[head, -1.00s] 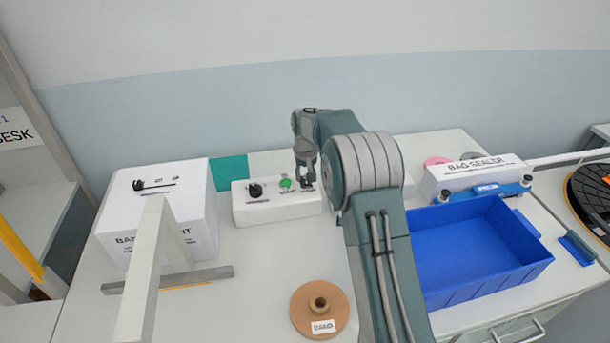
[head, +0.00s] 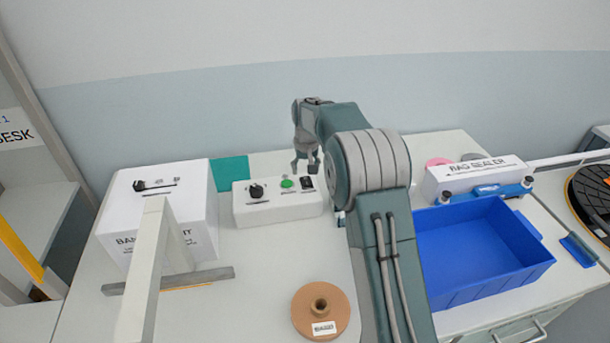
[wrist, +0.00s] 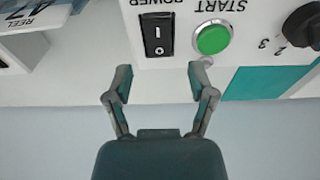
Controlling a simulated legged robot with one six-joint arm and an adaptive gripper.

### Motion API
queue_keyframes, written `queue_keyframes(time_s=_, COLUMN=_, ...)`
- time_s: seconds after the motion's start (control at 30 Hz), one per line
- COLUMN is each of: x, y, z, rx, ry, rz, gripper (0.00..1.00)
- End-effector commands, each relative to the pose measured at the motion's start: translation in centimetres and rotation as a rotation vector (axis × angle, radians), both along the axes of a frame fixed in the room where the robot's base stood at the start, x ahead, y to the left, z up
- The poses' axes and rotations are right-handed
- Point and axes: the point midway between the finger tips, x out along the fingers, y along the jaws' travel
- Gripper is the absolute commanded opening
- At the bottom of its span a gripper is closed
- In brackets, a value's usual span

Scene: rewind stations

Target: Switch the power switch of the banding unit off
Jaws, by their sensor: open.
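The banding unit (head: 125,225) is a white box at the left. A low white control box (head: 280,212) stands to its right, with a black knob (head: 256,190), a green START button (head: 287,183) and a black power switch (head: 307,184). In the wrist view the picture is upside down and the power switch (wrist: 157,34) is a black rocker with I and O marks, beside the green button (wrist: 213,38). I cannot tell which side is pressed. My gripper (head: 306,170) is open and empty, just above and behind the switch; its fingertips (wrist: 161,80) are apart from it.
A blue bin (head: 480,285) and a bag sealer (head: 480,180) are at the right. A brown band reel (head: 310,300) lies in front. A grey-white bar frame (head: 150,265) stands before the banding unit. The wall is close behind.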

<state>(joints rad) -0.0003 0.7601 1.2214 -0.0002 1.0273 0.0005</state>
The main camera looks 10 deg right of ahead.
Motion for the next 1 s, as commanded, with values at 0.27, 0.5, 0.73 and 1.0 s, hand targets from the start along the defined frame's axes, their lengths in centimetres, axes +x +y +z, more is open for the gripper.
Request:
queue_keyframes(time_s=0.27, x=-0.6, y=0.1, z=5.9, rx=0.000, ry=-0.003, rz=0.001, gripper=0.71)
queue_keyframes(time_s=0.5, x=-1.0, y=0.1, z=8.3, rx=-0.001, ry=0.000, rz=0.001, gripper=0.71)
queue_keyframes(time_s=0.73, x=-1.0, y=0.1, z=8.5, rx=-0.001, ry=0.001, rz=0.001, gripper=0.71)
queue_keyframes(time_s=1.0, x=-2.3, y=0.1, z=10.2, rx=0.000, ry=-0.016, rz=0.001, gripper=0.71)
